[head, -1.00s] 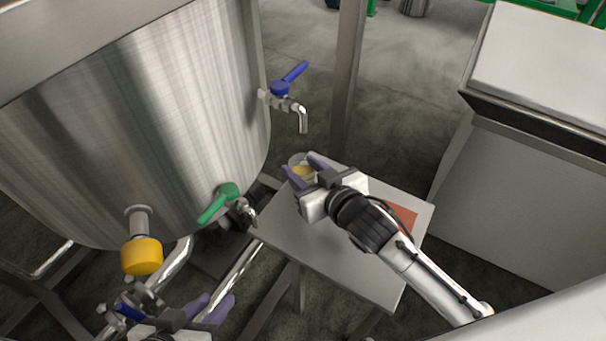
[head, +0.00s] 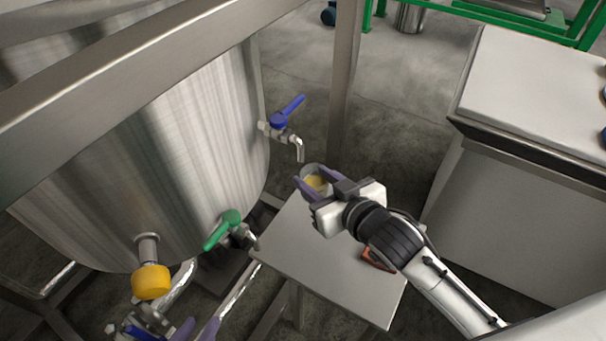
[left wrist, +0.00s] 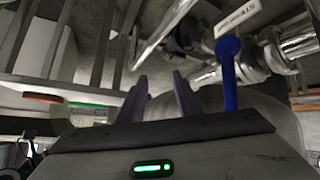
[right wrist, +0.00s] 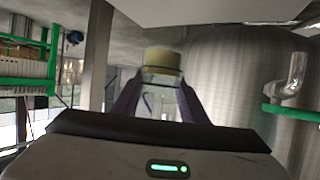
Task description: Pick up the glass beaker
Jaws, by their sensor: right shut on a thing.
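The glass beaker (head: 316,182), with yellowish contents, is between the purple fingers of my right gripper (head: 312,188). The gripper is shut on it. In the head view it shows at the far end of the small table, below the blue-handled tap's spout, and looks raised from the tabletop. In the right wrist view the clear beaker (right wrist: 161,78) sits between both fingers, with a pale yellow band at its top in the picture. My left gripper (left wrist: 160,92) is open and empty near a blue valve handle (left wrist: 229,75); in the head view it is partly cut off at the bottom edge.
The small grey table (head: 325,270) carries an orange-red item (head: 378,258), partly behind my right arm. A large steel tank (head: 150,150) has a blue-handled tap (head: 282,122), a green-handled valve (head: 222,230) and a yellow-capped outlet (head: 151,281). A white-topped cabinet (head: 530,90) stands at right.

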